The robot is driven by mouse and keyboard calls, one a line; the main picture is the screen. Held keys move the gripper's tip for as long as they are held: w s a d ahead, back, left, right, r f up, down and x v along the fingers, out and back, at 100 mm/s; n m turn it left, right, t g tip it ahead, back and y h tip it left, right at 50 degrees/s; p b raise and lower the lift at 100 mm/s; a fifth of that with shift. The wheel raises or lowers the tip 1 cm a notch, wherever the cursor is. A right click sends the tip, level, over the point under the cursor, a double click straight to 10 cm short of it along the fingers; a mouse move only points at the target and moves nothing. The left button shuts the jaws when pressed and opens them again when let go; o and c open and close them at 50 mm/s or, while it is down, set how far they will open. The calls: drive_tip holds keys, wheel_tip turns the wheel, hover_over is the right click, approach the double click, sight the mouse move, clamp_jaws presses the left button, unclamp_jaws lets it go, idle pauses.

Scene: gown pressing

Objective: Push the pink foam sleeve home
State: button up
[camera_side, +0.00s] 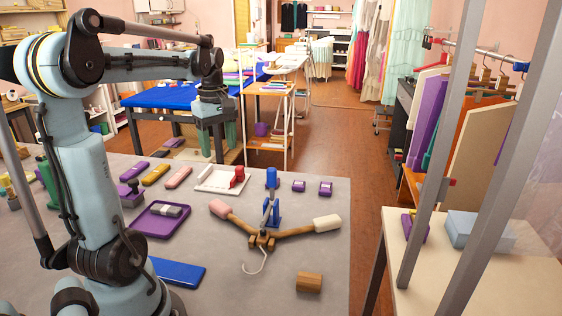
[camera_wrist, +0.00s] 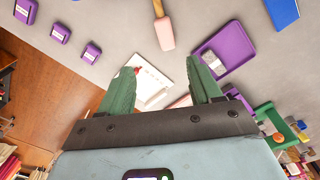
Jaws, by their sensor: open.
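The pink foam sleeve (camera_side: 219,208) sits on the left arm end of the wooden hanger (camera_side: 297,233); how far on it is, I cannot tell. It also shows in the wrist view (camera_wrist: 165,33), beyond my fingertips. A cream sleeve (camera_side: 327,223) is on the hanger's other arm end. A blue clamp stand (camera_side: 271,208) is at the hanger's middle, and a metal hook (camera_side: 256,265) points to the front. My gripper (camera_side: 219,152) is open, pointing down, above and behind the pink sleeve, apart from it. Its green fingers (camera_wrist: 161,75) hold nothing.
A white tray (camera_side: 209,184) with a red item lies below my gripper. A purple tray (camera_side: 148,232) is left of the hanger. Several purple, yellow and pink blocks line the back. A wooden block (camera_side: 308,282) is at front right, and a blue slab (camera_side: 178,272) at front left.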

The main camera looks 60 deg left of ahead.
drive_tip(key=a+f+n, duration=0.1)
drive_tip(key=a, duration=0.1)
approach(221, 205)
drive_tip(key=shift+f, duration=4.3)
drive_tip(key=shift+c, duration=0.2)
clamp_jaws()
